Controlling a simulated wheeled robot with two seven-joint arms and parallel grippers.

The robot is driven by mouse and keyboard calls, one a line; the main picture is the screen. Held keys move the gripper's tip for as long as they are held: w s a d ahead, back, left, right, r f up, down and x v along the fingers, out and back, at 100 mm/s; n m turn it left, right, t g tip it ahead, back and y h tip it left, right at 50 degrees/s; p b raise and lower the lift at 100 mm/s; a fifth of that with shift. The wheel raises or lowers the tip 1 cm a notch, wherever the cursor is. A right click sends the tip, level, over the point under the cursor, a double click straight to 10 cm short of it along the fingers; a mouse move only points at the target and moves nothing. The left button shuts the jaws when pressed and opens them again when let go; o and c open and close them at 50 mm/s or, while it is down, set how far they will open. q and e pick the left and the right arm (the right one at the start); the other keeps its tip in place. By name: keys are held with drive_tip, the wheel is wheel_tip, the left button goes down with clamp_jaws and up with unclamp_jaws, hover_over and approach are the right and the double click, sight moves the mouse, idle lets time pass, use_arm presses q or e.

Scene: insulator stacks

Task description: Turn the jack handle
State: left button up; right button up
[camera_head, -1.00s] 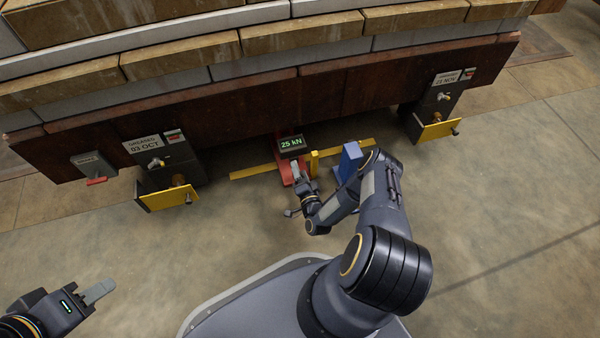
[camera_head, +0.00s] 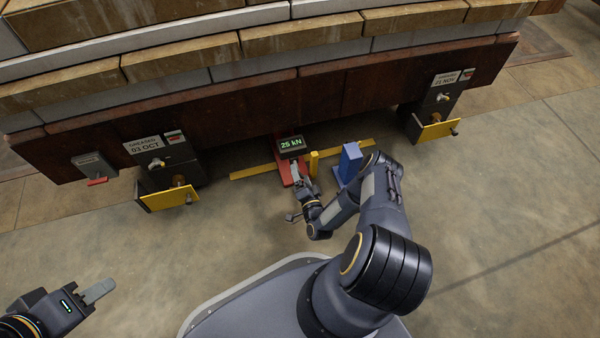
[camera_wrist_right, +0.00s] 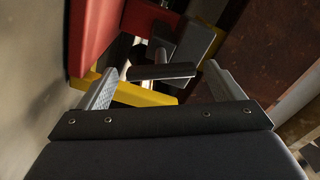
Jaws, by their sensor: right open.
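The red jack (camera_head: 285,172) stands at the foot of the brown beam, with a display (camera_head: 291,144) reading 25 kN above it. My right gripper (camera_head: 296,170) is at the front of the jack. In the right wrist view my right gripper (camera_wrist_right: 158,85) is open. A dark crossbar (camera_wrist_right: 160,72) on a metal shaft, seemingly the jack handle, lies across the space between its fingers. I cannot tell whether the fingers touch it. My left gripper (camera_head: 100,290) is at the lower left, far from the jack; its finger gap is not clear.
A yellow bar (camera_head: 250,172) runs along the floor by the jack, with a yellow post (camera_head: 314,163) and a blue stand (camera_head: 350,162) to the right. Dark supports with yellow plates (camera_head: 168,198) (camera_head: 436,130) stand on both sides. The floor in front is clear.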

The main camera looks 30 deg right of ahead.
drive_tip(key=p+v, duration=0.1)
drive_tip(key=v, duration=0.5)
drive_tip(key=shift+p, duration=0.35)
drive_tip(key=shift+s, duration=0.15)
